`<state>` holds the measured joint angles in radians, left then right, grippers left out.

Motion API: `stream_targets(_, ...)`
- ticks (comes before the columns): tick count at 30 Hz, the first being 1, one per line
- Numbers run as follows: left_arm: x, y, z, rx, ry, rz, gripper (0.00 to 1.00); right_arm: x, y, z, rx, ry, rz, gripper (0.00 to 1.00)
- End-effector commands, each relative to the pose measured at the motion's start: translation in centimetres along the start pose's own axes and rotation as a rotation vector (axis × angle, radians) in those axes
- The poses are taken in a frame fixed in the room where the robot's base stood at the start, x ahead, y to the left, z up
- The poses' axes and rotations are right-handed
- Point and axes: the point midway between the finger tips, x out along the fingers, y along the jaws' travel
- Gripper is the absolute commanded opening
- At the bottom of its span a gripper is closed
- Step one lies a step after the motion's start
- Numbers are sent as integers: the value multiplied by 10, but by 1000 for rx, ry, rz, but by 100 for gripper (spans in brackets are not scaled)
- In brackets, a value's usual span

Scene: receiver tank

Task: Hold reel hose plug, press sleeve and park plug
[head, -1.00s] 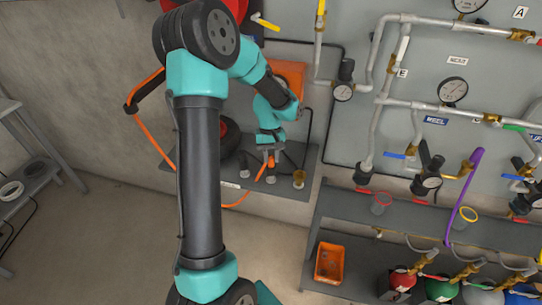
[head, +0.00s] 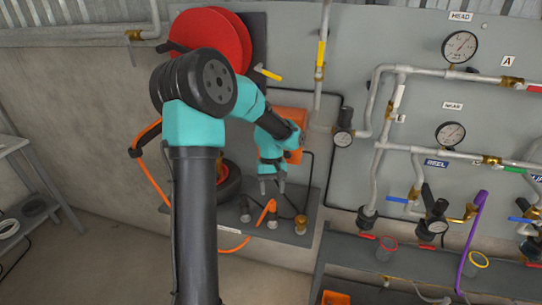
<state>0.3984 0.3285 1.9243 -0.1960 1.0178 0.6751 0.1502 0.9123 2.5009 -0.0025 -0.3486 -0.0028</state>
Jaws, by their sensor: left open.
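My left gripper (head: 272,187) is open and empty, pointing down above the grey shelf (head: 309,240) under the wall panel. Just below its fingertips is the orange end of the reel hose (head: 267,210), apart from the fingers. It leans at a small grey fitting (head: 272,223) on the shelf; whether it is seated there I cannot tell. I cannot make out plug and sleeve separately. The orange hose (head: 148,177) hangs in a loop at left, passes behind my arm and comes back to the shelf. My right gripper is not in view.
A small dark fitting (head: 245,213) and a brass one (head: 300,225) stand on either side of the hose end. An orange box (head: 291,147) is behind my wrist. The red reel (head: 225,35) hangs above. Pipes and gauges (head: 450,134) fill the right.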

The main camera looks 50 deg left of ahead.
Motion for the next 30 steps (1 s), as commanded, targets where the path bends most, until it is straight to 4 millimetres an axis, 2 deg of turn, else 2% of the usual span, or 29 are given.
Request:
stream_targets(1,-11,0,0,0,4,2,54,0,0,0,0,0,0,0)
stream_targets(12,-82,0,0,1,3,2,54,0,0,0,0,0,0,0)
stream_targets(18,-113,0,0,1,1,1,54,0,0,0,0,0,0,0)
stream_targets(23,-123,0,0,0,-1,0,54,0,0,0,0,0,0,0)
stream_targets(30,-124,0,0,0,-1,-1,54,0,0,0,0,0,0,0)
